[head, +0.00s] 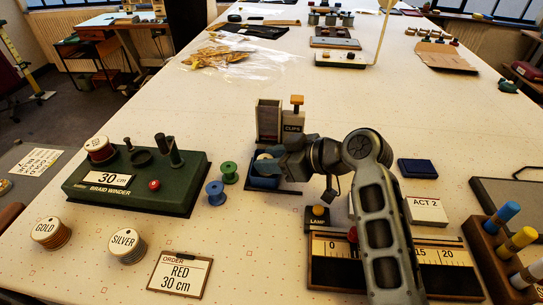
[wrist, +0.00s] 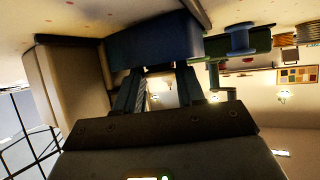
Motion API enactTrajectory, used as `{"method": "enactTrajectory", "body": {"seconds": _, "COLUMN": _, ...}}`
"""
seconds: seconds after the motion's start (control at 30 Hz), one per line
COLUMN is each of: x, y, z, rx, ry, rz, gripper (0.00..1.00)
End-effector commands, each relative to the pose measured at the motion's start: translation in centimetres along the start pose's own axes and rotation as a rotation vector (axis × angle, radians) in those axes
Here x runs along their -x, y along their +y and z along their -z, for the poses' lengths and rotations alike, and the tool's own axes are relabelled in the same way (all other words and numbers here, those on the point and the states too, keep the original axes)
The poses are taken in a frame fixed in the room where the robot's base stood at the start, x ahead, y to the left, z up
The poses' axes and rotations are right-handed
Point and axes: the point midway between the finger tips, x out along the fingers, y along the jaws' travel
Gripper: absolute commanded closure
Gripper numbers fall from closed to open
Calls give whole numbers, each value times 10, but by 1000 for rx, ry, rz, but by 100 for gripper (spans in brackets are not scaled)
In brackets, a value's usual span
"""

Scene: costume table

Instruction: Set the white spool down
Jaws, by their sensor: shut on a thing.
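My gripper (head: 268,160) is low at the middle of the table, beside the clips box (head: 268,120). In the wrist view its two dark fingers (wrist: 160,85) stand apart with a pale patch between them. The pale thing at the fingertips, apparently the white spool (head: 262,156), is mostly hidden by my gripper in the head view. A blue block (head: 262,181) is right below the fingertips and shows large in the wrist view (wrist: 155,42). I cannot tell whether the spool touches it.
A green spool (head: 229,172) and a blue spool (head: 215,192) stand left of my gripper. The green braid winder (head: 130,180) is farther left. The lamp button (head: 318,215) and a ruler board (head: 450,258) are nearer, at right. An order card (head: 180,274) lies in front.

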Motion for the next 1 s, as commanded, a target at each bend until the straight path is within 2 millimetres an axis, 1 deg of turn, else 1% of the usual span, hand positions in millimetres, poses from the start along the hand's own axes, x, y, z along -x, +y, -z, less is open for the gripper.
{"method": "enactTrajectory", "body": {"seconds": 0.27, "x": -1, "y": 0, "z": -2, "rx": 1, "ry": 0, "rz": 0, "gripper": 94}}
{"method": "enactTrajectory", "body": {"seconds": 0.8, "x": -9, "y": -2, "z": -19, "rx": -3, "ry": -7, "rz": 3, "gripper": 94}}
{"method": "enactTrajectory", "body": {"seconds": 0.83, "x": -9, "y": -2, "z": -19, "rx": -3, "ry": -8, "rz": 4, "gripper": 59}}
{"method": "enactTrajectory", "body": {"seconds": 0.9, "x": -10, "y": -2, "z": -20, "rx": -3, "ry": -8, "rz": 4, "gripper": 52}}
{"method": "enactTrajectory", "body": {"seconds": 1.0, "x": -10, "y": -2, "z": -20, "rx": -2, "ry": -9, "rz": 4, "gripper": 51}}
